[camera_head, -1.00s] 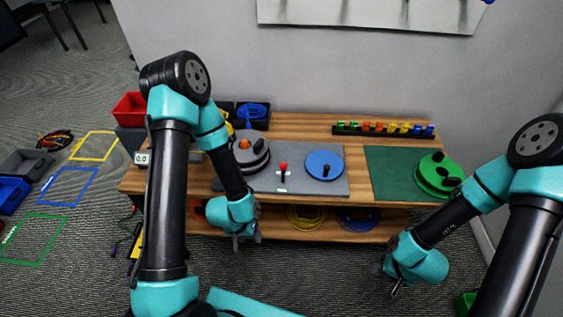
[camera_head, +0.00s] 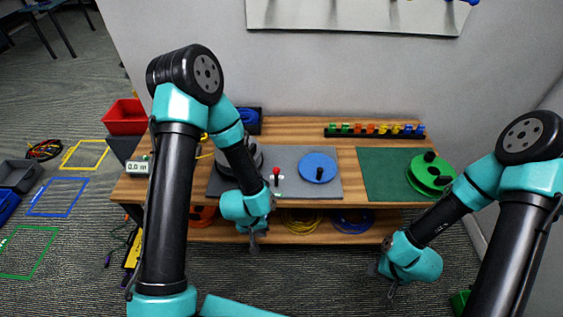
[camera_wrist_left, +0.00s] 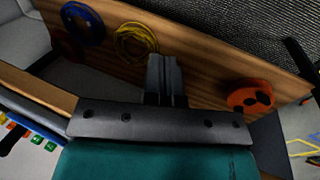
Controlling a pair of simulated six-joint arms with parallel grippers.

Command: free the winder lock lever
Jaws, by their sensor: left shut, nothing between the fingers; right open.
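The winder lock lever, a red-knobbed lever (camera_head: 276,172), stands on the grey mat (camera_head: 330,187) on the bench. A blue winder disc (camera_head: 318,167) with a dark handle lies to its right. A grey round winder (camera_head: 243,160) to its left is partly hidden by my left arm. My left gripper (camera_head: 253,246) is shut and empty, in front of the bench's front edge and below the lever in the picture. In the left wrist view its closed fingers (camera_wrist_left: 164,78) point at the lower shelf. My right gripper (camera_head: 391,292) is open and empty, in front of the bench at the right.
The lower shelf holds a yellow coil (camera_head: 301,221), a blue coil (camera_head: 352,220) and an orange reel (camera_wrist_left: 250,97). A green winder (camera_head: 430,175) sits on a green mat (camera_head: 385,172). Coloured clips (camera_head: 375,130) line the back. A red bin (camera_head: 125,117) stands at the left.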

